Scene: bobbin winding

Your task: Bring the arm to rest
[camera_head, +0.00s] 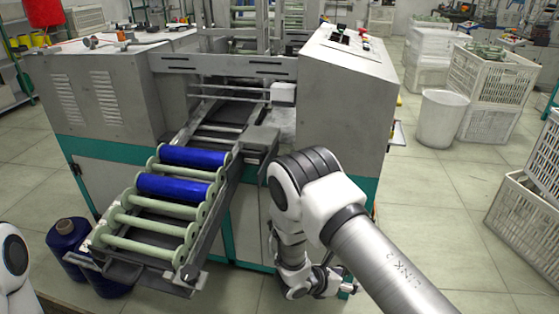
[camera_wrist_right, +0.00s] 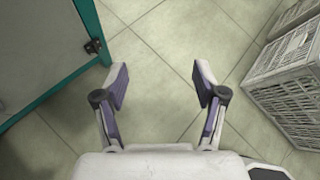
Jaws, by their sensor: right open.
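My right arm (camera_head: 312,190) comes in from the lower right in the head view and bends down in front of the winding machine (camera_head: 345,85). My right gripper (camera_wrist_right: 160,88) is open in the right wrist view, with nothing between its fingers and bare floor beyond them. In the head view the right gripper hangs low, partly hidden behind the arm and near the machine's teal lower edge. A white part of my left arm (camera_head: 12,265) shows at the lower left edge. The left gripper is out of view.
A sloping rack (camera_head: 150,225) holds two blue bobbins (camera_head: 175,188) and several pale green empty ones. Dark blue spools (camera_head: 68,240) stand on the floor at left. White crates (camera_head: 525,205) and a white bin (camera_head: 440,115) stand at right. The floor between machine and crates is clear.

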